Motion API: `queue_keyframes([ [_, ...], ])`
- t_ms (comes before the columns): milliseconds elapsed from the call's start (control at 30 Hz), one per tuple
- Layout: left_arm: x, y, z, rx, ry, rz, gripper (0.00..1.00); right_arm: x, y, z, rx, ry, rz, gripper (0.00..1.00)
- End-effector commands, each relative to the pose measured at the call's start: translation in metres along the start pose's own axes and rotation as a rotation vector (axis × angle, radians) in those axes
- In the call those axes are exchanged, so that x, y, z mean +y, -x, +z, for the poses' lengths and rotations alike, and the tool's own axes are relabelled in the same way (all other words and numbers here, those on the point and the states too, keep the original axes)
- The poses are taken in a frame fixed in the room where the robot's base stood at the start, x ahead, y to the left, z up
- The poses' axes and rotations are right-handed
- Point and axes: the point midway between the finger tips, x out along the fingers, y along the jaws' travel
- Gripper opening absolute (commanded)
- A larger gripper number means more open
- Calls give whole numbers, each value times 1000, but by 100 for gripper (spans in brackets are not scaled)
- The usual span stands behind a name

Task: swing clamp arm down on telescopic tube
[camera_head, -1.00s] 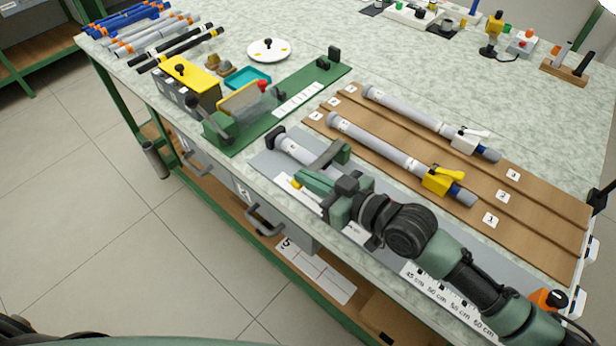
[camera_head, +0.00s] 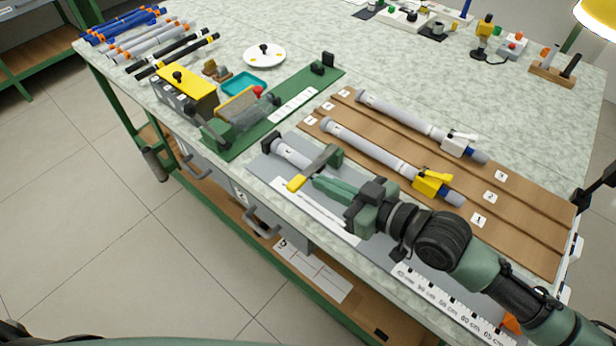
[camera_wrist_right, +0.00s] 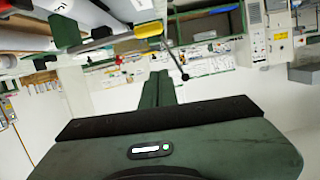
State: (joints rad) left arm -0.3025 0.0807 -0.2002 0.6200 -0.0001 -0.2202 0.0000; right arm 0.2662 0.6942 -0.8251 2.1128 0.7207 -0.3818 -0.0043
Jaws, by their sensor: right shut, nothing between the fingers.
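A grey telescopic tube (camera_head: 290,152) lies in the grey measuring fixture at the bench's front edge; my right arm hides its right part. A dark green clamp arm (camera_head: 318,164) with a yellow tip (camera_head: 296,184) extends from a green post (camera_head: 333,152) across the tube toward the front edge. I cannot tell whether it presses on the tube. In the right wrist view the yellow tip (camera_wrist_right: 148,30) is beyond the fingers. My right gripper (camera_head: 318,183) is shut and empty, just right of the yellow tip, apparently apart from it. My left gripper is not in view.
Behind the fixture, a brown board (camera_head: 545,205) holds two more tubes, with yellow (camera_head: 428,182) and white (camera_head: 458,146) clips. A green fixture (camera_head: 300,97) stands to the left. A printed scale (camera_head: 450,302) runs along the front. The bench behind the board is mostly clear.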

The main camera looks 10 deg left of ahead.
Motion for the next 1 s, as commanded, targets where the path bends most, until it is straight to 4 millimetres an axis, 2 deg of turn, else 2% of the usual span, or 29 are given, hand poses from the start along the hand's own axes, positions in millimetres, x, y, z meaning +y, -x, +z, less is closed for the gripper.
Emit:
queue_keyframes([
  [100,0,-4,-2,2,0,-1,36,0,20,1,0,1,0,0],
  [300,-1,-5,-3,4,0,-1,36,0,35,-2,3,0,0,0],
  [1000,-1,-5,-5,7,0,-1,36,-1,36,-3,5,0,-1,0],
])
